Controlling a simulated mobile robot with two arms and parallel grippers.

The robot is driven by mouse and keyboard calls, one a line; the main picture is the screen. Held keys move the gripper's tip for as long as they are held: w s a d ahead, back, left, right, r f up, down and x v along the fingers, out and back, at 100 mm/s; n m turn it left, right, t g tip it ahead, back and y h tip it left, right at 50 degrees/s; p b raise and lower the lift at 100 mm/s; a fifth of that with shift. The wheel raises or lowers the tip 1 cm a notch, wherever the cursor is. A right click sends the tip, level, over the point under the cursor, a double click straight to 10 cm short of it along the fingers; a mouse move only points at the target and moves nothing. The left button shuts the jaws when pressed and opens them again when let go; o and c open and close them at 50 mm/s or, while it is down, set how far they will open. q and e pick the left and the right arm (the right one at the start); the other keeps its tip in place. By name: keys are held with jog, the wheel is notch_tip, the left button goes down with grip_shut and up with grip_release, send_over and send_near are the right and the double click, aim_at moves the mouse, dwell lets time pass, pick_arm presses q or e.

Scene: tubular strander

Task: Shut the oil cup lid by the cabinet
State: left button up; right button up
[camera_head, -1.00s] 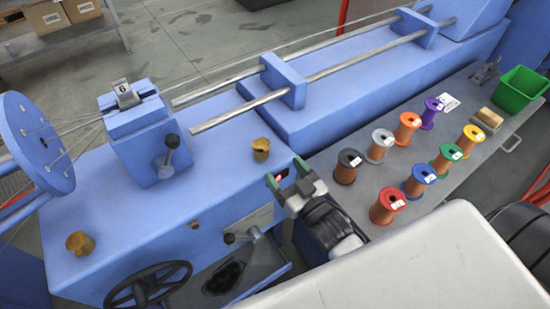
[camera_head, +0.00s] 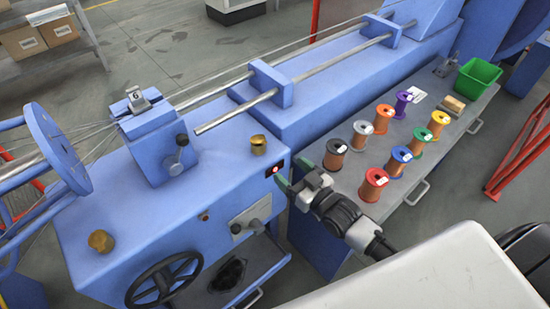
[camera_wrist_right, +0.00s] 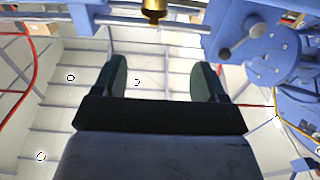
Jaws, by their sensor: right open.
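Two brass oil cups sit on the blue machine. One oil cup (camera_head: 258,144) is near the machine's right edge, on the side of the grey-topped cabinet (camera_head: 345,190); the other oil cup (camera_head: 101,241) is at the front left. At this size I cannot tell how their lids stand. My right gripper (camera_head: 293,174) is open and empty, to the right of and below the nearer cup in the head view, apart from it. In the right wrist view, nothing is between its fingers (camera_wrist_right: 160,82), and a brass piece (camera_wrist_right: 154,10) is at the top edge. My left gripper is not in view.
Several wire spools (camera_head: 361,134) and a green bin (camera_head: 478,76) stand on the cabinet top. A lever with a dark knob (camera_head: 181,141) rises left of the nearer cup. A handwheel (camera_head: 163,284) is on the machine's front. The blue top between the cups is clear.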

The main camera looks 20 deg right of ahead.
send_near(259, 140)
jog(key=x, duration=0.5)
jog(key=shift+w+r, duration=0.15)
jog(key=shift+w, duration=0.2)
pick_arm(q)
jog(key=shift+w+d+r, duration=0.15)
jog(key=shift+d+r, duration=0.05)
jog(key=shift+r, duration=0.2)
pick_arm(e)
jog(key=shift+w+a, duration=0.15)
jog(key=shift+w, duration=0.2)
